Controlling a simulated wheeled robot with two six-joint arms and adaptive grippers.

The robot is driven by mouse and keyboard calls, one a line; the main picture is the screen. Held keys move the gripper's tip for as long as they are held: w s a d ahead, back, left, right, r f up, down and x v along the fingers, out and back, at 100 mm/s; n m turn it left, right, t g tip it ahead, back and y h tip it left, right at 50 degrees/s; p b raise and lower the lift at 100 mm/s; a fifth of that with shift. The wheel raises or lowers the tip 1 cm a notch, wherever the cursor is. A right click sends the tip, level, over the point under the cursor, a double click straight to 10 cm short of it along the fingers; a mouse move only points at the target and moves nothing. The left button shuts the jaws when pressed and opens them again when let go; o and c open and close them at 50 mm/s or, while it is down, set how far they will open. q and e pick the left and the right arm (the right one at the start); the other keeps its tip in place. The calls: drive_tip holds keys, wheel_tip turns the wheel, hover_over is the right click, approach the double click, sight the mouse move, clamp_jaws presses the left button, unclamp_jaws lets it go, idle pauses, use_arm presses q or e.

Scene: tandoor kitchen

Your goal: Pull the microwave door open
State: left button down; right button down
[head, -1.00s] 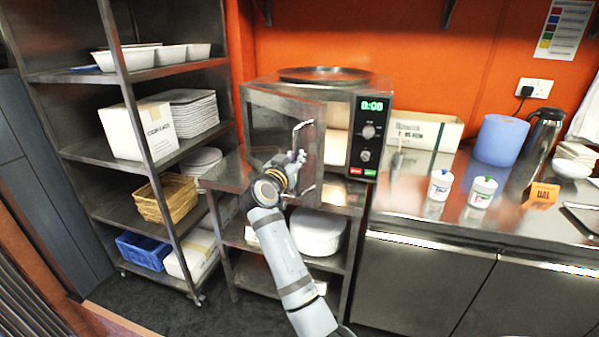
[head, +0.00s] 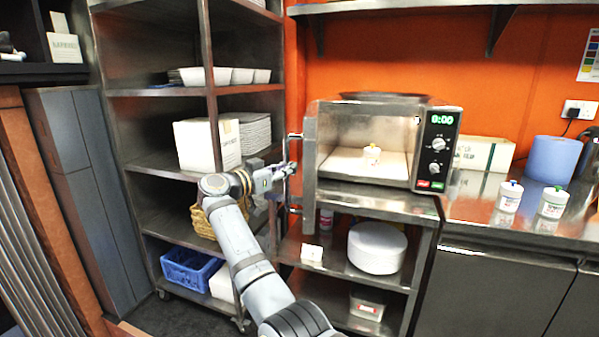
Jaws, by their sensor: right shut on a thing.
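The microwave (head: 437,150) stands on a steel shelf unit, with its green display and dials on the right. Its door (head: 309,160) is swung wide open to the left and shows nearly edge-on. The door handle (head: 294,200) is a bar on the door's left-facing side. My right gripper (head: 288,172) is shut on the handle, partly hiding it. My left gripper is out of view.
A steel rack (head: 150,92) with a white box (head: 205,145), plates, a basket and a blue crate (head: 190,268) stands close left of the door. A steel counter (head: 480,232) with tubs is on the right. A round pan (head: 385,97) lies on the microwave.

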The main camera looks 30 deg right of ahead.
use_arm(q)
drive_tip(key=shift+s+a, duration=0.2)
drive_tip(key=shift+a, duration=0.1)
use_arm(e)
drive_tip(key=shift+w+a+f, duration=0.15)
drive_tip(key=shift+w+a, duration=0.55)
drive_tip(key=shift+a, duration=0.2)
drive_tip(key=shift+w+a+f, duration=0.15)
drive_tip(key=shift+w+a, duration=0.55)
drive_tip(key=shift+a, duration=0.15)
drive_tip(key=c, duration=1.8)
unclamp_jaws()
drive_tip(key=o, duration=0.5)
drive_tip(key=shift+s+a+r, duration=0.15)
drive_tip(key=shift+a+r, duration=0.2)
drive_tip(key=shift+d, duration=0.3)
drive_tip(key=v, duration=0.7)
drive_tip(key=shift+a, duration=0.25)
